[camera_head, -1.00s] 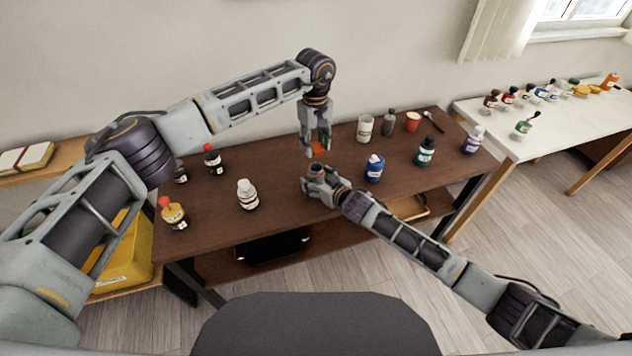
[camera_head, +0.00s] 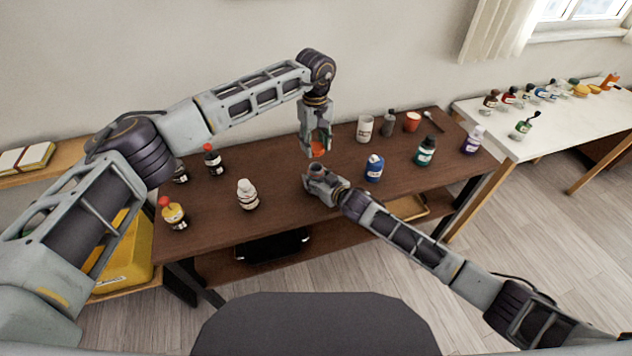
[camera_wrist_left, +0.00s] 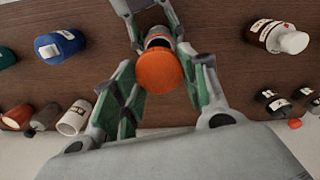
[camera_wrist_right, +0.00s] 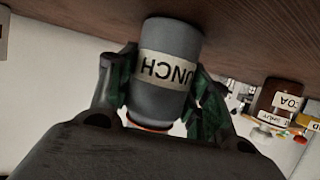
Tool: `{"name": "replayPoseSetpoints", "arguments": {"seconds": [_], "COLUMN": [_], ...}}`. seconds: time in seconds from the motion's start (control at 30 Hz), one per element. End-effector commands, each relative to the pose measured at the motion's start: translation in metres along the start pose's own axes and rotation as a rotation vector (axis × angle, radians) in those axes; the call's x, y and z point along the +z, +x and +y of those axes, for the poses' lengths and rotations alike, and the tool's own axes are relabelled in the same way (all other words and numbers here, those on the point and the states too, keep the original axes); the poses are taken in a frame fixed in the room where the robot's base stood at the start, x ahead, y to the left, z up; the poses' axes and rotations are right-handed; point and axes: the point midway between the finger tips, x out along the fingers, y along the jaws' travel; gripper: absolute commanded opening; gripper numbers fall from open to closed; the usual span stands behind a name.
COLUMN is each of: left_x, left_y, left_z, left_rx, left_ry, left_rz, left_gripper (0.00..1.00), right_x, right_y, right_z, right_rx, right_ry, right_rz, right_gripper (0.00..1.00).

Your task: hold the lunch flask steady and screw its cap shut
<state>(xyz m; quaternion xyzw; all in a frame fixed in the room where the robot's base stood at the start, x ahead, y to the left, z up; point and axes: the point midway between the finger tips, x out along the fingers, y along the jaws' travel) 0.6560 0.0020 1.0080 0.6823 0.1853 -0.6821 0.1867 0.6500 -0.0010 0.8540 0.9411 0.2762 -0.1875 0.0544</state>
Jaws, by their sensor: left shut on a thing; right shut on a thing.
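The grey lunch flask (camera_wrist_right: 165,85), with a "LUNCH" label, is upright between the fingers of my right gripper (camera_head: 318,180), which is shut on it. Its dark mouth (camera_wrist_left: 158,40) shows in the left wrist view. Its base is at or close to the table; I cannot tell if it touches. My left gripper (camera_head: 317,142) points down, shut on the orange cap (camera_wrist_left: 160,71), which also shows in the head view (camera_head: 318,149). The cap is above the flask and apart from it, roughly over its mouth. My right fingers hide part of the flask.
On the brown table (camera_head: 290,205) stand a blue bottle (camera_head: 374,168), a green bottle (camera_head: 425,152), a white cup (camera_head: 364,129) and a white-capped bottle (camera_head: 248,196). More bottles stand at the left. The table between the white-capped bottle and my right gripper is clear.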

Motion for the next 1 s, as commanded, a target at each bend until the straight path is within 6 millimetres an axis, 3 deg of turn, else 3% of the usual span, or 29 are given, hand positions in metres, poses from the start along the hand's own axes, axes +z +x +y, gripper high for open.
{"name": "replayPoseSetpoints", "arguments": {"seconds": [0.23,0.7,1.0], "left_x": [0.0,0.0,0.0], "left_y": [0.006,0.047,0.05], "left_z": [0.0,0.0,0.0], "left_rx": [-0.001,0.001,0.002], "left_ry": [0.0,0.0,0.0], "left_rz": [0.0,0.001,0.001], "left_gripper": [0.34,0.34,0.34], "right_x": [0.0,0.0,0.0], "right_y": [0.0,0.0,0.0], "right_z": [0.0,0.0,0.0], "right_rx": [0.0,0.0,0.0], "right_ry": [0.0,0.0,0.0], "right_rz": [0.0,-0.001,-0.001], "right_gripper": [0.06,0.06,0.06]}}
